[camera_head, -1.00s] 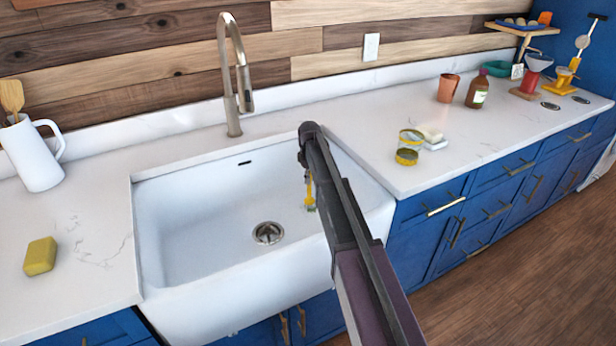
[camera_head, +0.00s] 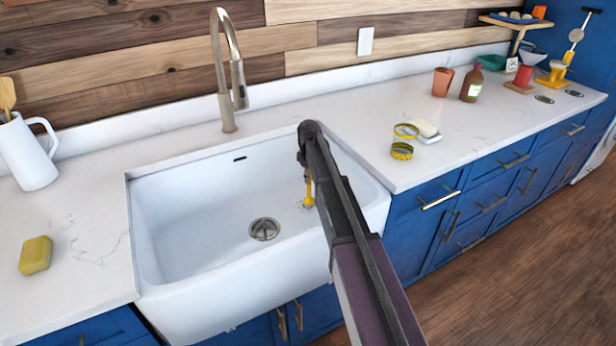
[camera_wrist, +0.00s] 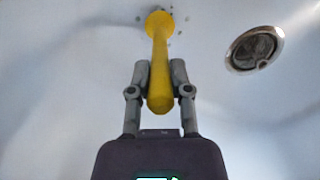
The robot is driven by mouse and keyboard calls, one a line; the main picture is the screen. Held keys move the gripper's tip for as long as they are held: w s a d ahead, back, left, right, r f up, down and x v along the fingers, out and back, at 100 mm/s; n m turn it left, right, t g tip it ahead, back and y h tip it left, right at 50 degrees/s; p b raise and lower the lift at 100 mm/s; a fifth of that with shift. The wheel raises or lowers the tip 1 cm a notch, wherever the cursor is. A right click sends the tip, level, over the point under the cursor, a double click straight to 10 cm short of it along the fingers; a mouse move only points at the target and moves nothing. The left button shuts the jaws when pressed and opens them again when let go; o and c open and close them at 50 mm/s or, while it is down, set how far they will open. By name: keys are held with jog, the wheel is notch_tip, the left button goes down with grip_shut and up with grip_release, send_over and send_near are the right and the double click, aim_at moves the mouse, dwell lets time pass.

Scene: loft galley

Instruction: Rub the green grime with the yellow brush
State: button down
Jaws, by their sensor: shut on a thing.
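The yellow brush (camera_wrist: 159,60) is held between the two fingers of my gripper (camera_wrist: 160,72) in the wrist view. Its round head is at the far end, at or very close to the white sink surface. Small dark specks of grime (camera_wrist: 170,44) lie around the head; their green colour is hard to make out. In the head view the brush (camera_head: 308,198) points down inside the sink, right of the drain. My arm hides most of the gripper there. Whether bristles touch the grime cannot be told.
The white sink (camera_head: 165,225) has a drain (camera_head: 264,229) and a tall faucet (camera_head: 228,85) behind it. A yellow sponge (camera_head: 35,255) and white pitcher (camera_head: 28,155) stand left. Right are an open tin (camera_head: 402,151), a soap dish (camera_head: 428,136), a cup (camera_head: 442,82) and a bottle (camera_head: 472,84).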

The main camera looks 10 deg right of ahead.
jog(key=shift+s+d, duration=0.25)
jog(key=shift+s, duration=0.4)
jog(key=shift+s+d, duration=0.2)
jog(key=shift+s, duration=0.45)
jog(key=shift+a+f, duration=0.1)
jog(key=shift+s+a, duration=0.15)
jog(key=shift+a, duration=0.2)
jog(key=shift+w+a, duration=0.25)
jog(key=shift+w, duration=0.65)
jog(key=shift+w+a, duration=0.25)
jog(key=shift+w, duration=0.6)
jog(key=shift+w+a, duration=0.3)
jog(key=shift+w, duration=0.55)
jog(key=shift+w+a, duration=0.25)
jog(key=shift+w, duration=0.55)
